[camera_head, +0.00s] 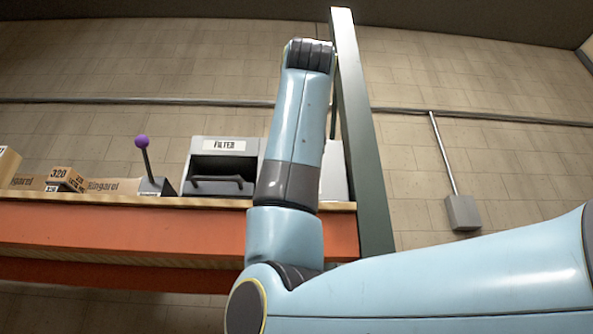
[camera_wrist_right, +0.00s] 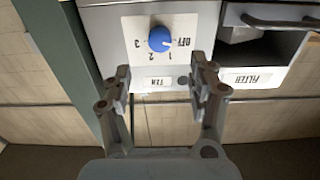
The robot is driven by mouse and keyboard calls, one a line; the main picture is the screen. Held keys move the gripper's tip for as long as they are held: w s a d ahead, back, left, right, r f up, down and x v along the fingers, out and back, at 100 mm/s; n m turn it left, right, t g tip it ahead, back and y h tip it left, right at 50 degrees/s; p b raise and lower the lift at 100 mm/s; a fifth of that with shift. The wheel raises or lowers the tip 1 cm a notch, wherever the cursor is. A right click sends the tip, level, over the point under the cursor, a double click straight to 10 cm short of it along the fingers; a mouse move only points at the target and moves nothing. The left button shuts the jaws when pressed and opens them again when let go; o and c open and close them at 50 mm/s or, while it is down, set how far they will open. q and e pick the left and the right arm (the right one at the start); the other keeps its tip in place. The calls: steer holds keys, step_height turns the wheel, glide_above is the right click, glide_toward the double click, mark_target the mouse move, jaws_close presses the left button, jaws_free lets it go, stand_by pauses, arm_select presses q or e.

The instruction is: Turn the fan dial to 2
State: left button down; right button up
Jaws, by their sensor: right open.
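The blue fan dial (camera_wrist_right: 160,38) sits on a white plate marked OFF, 1, 2 and 3, which appears upside down in the right wrist view. A small light mark on the dial's lower right seems to face between OFF and 1, but it is too small to be sure. A FAN label (camera_wrist_right: 160,83) is below the dial in the picture. My right gripper (camera_wrist_right: 162,84) is open and empty, its fingers apart near the label and not touching the dial. In the head view my right arm hides the gripper and the dial. My left gripper is not in view.
The FILTER box (camera_head: 222,165) with a dark handle stands beside the fan box (camera_head: 336,178) on the orange-edged shelf (camera_head: 120,232). A green post (camera_head: 362,140) rises close on the other side. A purple-knobbed lever (camera_head: 143,145) and several cartons are farther left.

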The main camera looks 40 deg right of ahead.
steer(key=p+x, duration=0.4)
steer(key=x, duration=0.5)
steer(key=shift+w, duration=0.35)
steer(key=shift+d+f, duration=0.1)
steer(key=c, duration=1.1)
steer(key=shift+c, duration=0.2)
